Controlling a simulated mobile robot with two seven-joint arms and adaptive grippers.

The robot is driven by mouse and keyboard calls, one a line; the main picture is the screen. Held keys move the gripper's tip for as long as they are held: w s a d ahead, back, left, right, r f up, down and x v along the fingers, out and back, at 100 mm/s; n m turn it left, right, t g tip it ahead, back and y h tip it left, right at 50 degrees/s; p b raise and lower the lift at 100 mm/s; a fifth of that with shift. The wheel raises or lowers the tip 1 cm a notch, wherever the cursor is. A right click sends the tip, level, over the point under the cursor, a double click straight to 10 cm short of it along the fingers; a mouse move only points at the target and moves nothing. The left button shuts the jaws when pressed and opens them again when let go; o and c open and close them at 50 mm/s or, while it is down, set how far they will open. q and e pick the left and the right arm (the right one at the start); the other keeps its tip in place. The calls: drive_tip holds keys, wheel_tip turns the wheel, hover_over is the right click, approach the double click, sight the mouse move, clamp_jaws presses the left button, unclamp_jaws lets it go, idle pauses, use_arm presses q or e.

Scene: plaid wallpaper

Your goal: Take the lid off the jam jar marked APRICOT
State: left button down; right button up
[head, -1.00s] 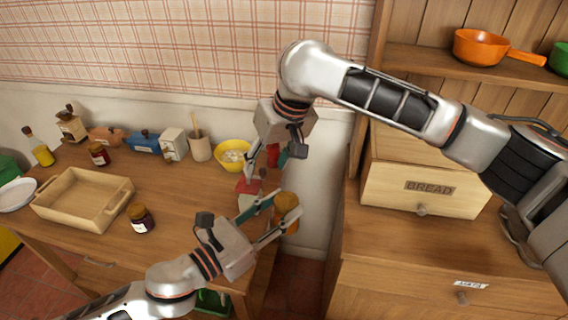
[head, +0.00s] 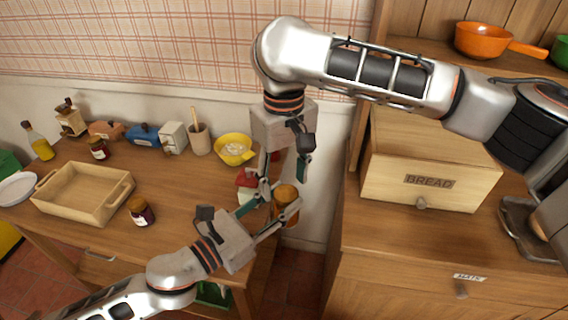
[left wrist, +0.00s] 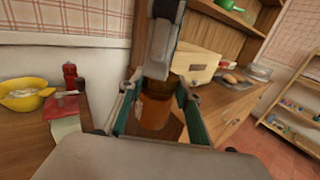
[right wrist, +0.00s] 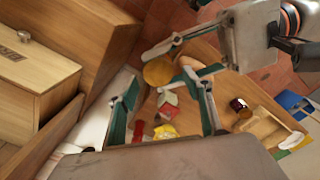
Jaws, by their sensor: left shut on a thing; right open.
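An amber jam jar (left wrist: 153,113) with a golden-brown lid (right wrist: 158,72) is between the fingers of my left gripper (head: 278,206), which is shut on its body. The jar is upright or nearly so, beyond the right end of the table; it also shows in the head view (head: 287,207). Its label cannot be read.
A wooden tray (head: 46,203), a yellow bowl (head: 248,148) and a red-and-white item (head: 242,179) are on the table (head: 190,195). A bread box (head: 385,190) on a wooden cabinet stands to the right. The table's middle is clear.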

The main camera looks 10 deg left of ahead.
drive_tip(key=shift+f, duration=1.25)
drive_tip(key=c, duration=1.2)
drive_tip(key=shift+o, duration=0.2)
drive_tip(key=n, duration=0.3)
drive_tip(key=shift+s+a+n, duration=0.1)
drive_tip(key=shift+s+n, duration=0.1)
drive_tip(key=shift+n, duration=0.2)
drive_tip(key=shift+s+a+r, duration=0.1)
drive_tip(key=shift+a, duration=0.05)
drive_tip(key=o, duration=1.2)
